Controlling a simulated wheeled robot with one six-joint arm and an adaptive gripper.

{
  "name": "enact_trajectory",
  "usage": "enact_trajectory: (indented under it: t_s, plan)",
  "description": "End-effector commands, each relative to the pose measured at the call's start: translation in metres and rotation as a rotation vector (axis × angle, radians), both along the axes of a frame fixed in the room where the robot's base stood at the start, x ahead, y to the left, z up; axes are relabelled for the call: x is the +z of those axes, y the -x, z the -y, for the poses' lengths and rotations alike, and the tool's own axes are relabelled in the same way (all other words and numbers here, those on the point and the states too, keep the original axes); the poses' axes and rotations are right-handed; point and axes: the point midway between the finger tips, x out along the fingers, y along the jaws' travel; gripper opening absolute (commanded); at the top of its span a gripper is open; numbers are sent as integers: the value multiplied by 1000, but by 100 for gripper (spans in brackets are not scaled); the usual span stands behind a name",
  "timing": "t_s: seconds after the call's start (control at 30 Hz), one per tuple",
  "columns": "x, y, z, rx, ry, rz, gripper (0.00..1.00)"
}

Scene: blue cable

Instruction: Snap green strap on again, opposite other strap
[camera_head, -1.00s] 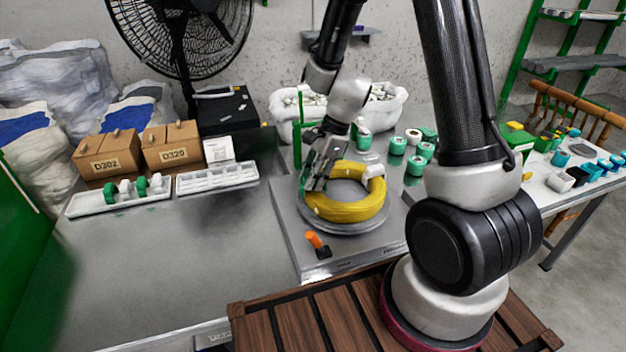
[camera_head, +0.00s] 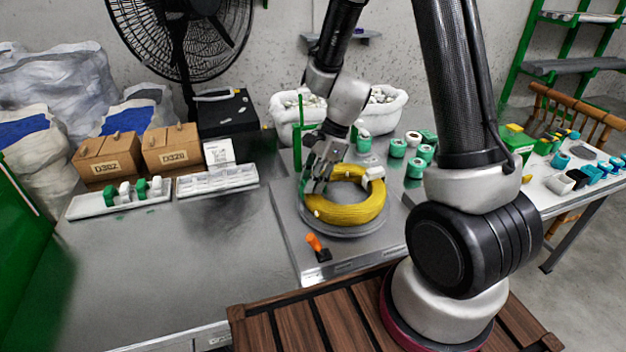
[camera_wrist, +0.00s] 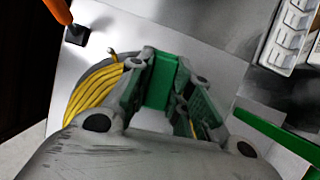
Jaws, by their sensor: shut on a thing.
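A yellow cable coil (camera_head: 350,212) lies on a round grey plate (camera_head: 352,233) on the bench. A white strap (camera_head: 375,173) sits around its right side. My gripper (camera_head: 312,188) is at the coil's left side, opposite the white strap. In the wrist view my gripper (camera_wrist: 162,95) is shut on a green strap (camera_wrist: 160,80), which shows between its fingers. The yellow strands (camera_wrist: 92,92) run up to the left finger. The fingers hide whether the strap is around the coil or only touching it.
An orange-handled tool (camera_head: 315,243) stands in front of the plate. A tray with green and white straps (camera_head: 120,196) and a white compartment tray (camera_head: 217,180) lie left. Green spools (camera_head: 397,148) and white bins (camera_head: 290,117) stand behind. The front-left bench is clear.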

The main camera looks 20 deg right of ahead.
Motion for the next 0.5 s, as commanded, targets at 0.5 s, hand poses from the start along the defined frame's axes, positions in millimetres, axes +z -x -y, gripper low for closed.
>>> enact_trajectory:
  t_s: [0.5]
  plan:
    - [-4, 0, 0, 0, 0, -1, 8]
